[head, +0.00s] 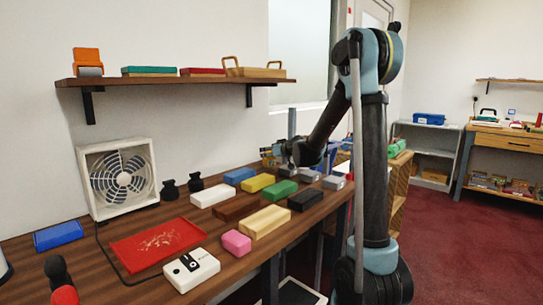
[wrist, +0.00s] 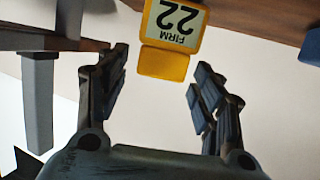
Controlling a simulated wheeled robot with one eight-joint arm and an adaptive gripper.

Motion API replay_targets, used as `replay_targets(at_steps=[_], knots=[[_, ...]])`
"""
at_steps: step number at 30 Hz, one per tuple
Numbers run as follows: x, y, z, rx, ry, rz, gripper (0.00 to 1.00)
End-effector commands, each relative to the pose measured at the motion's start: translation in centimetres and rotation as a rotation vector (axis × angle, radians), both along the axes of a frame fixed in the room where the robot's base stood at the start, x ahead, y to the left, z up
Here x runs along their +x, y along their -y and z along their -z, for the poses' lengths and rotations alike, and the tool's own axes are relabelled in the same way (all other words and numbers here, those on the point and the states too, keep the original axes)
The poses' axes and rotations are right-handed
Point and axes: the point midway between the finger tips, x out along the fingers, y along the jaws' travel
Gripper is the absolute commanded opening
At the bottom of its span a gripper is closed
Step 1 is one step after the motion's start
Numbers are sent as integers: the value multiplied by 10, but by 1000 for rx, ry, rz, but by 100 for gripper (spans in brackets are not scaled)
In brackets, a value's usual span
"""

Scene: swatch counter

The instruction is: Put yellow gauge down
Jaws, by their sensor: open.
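The yellow gauge (wrist: 165,62) shows in the wrist view with a white face that reads "22 FIRM", upside down in the picture. It is just beyond my fingertips, against the wooden counter (wrist: 235,15) and a pale background. I cannot tell for sure whether it touches the counter. My gripper (wrist: 158,78) is open, its two dark fingers spread to either side below the gauge, with nothing between them. In the head view my gripper (head: 277,153) is low at the far end of the counter (head: 88,262), and the gauge cannot be made out clearly there.
A grey post (wrist: 38,100) stands left of my fingers in the wrist view. Blue (head: 239,175), yellow (head: 257,183), green (head: 280,188) and black (head: 305,199) blocks lie near my gripper. A fan (head: 118,178) and a red tray (head: 157,244) are farther left.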

Motion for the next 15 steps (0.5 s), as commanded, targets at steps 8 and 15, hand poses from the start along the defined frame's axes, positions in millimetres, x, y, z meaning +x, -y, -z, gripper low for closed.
replay_targets(at_steps=[8,15], knots=[[-22,15,-8,1,-1,0,61],[-51,33,-18,0,0,1,61]])
